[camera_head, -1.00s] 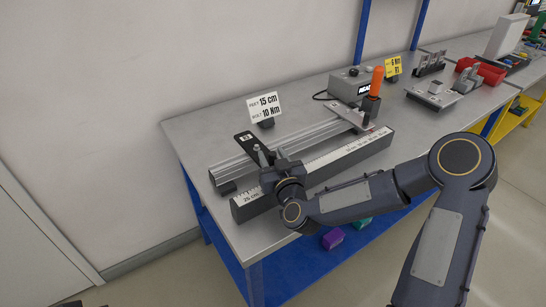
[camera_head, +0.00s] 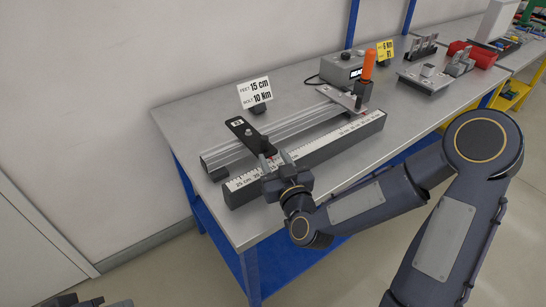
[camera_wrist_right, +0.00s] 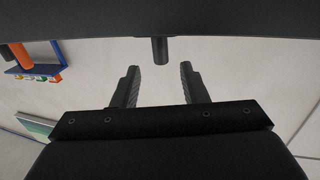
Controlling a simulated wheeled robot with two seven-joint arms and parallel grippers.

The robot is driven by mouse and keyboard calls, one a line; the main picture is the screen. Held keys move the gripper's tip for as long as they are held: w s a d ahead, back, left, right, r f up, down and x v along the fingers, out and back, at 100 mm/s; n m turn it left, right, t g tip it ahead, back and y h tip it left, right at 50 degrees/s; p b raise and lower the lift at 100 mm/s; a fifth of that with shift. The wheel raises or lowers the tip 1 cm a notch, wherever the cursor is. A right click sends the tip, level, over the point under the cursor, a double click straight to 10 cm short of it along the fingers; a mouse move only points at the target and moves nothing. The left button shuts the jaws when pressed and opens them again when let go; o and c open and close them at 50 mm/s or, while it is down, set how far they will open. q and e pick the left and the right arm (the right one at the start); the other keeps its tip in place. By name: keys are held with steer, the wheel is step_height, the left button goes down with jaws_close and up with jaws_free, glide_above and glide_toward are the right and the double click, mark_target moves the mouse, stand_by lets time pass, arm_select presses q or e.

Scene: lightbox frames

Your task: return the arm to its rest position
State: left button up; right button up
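My right arm reaches in from the right in the head view. A dark peg (camera_wrist_right: 160,50) under a dark bar shows just beyond the fingertips. Dark parts at the bottom left of the head view look like my left gripper (camera_head: 90,302), mostly cut off.
Open floor (camera_head: 350,275) lies in front.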

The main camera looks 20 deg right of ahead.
steer(key=shift+r, duration=0.1)
steer(key=s+d+r+m+g+y+p, duration=0.1)
steer(key=s+g, duration=0.5)
steer(key=s, duration=0.7)
steer(key=s+d+r+m+g+y+p, duration=0.1)
steer(key=s+d+g, duration=0.3)
steer(key=s, duration=1)
steer(key=shift+d+r+m+g+p, duration=0.45)
steer(key=shift+g+p, duration=0.45)
steer(key=shift+g, duration=0.3)
